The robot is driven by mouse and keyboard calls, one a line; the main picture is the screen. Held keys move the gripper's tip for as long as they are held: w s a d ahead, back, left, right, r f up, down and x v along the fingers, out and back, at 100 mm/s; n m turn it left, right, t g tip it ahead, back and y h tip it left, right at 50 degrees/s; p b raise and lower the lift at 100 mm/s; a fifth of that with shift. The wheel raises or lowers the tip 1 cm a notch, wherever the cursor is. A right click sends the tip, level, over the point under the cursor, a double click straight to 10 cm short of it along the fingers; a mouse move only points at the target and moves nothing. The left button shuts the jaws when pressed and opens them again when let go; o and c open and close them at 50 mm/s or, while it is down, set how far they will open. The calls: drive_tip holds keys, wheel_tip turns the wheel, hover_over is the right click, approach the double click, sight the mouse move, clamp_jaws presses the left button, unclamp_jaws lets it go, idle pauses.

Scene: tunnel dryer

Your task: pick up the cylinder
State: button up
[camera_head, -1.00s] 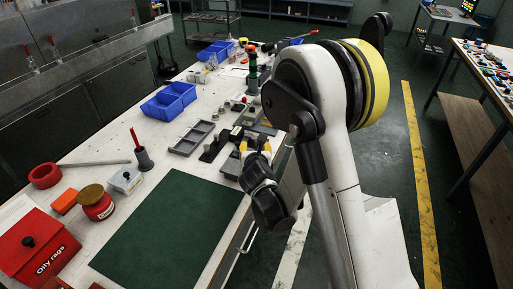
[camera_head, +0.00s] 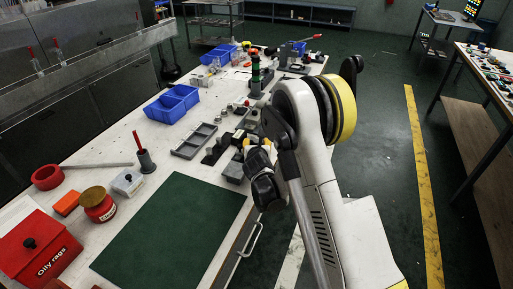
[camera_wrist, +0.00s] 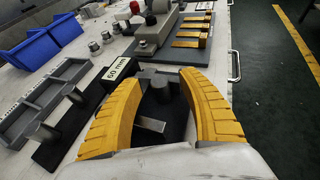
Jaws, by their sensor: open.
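A dark grey cylindrical piece (camera_wrist: 158,86) stands between the fingers of my gripper (camera_wrist: 163,78) in the wrist view. The two yellow ribbed fingers are open, one on each side of it, and I see no clear contact. Its lower part is dark and hard to make out. Which cylinder the task means cannot be told.
A white "60 mm" label (camera_wrist: 117,68) stands just left of the fingers. A grey compartment tray (camera_head: 195,140) and blue bins (camera_head: 172,102) lie further left. A fixture with yellow strips (camera_wrist: 190,37) stands beyond. The green mat (camera_head: 170,232) is clear.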

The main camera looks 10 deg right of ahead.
drive_tip(key=shift+c, duration=0.5)
drive_tip(key=shift+r, duration=0.1)
clamp_jaws()
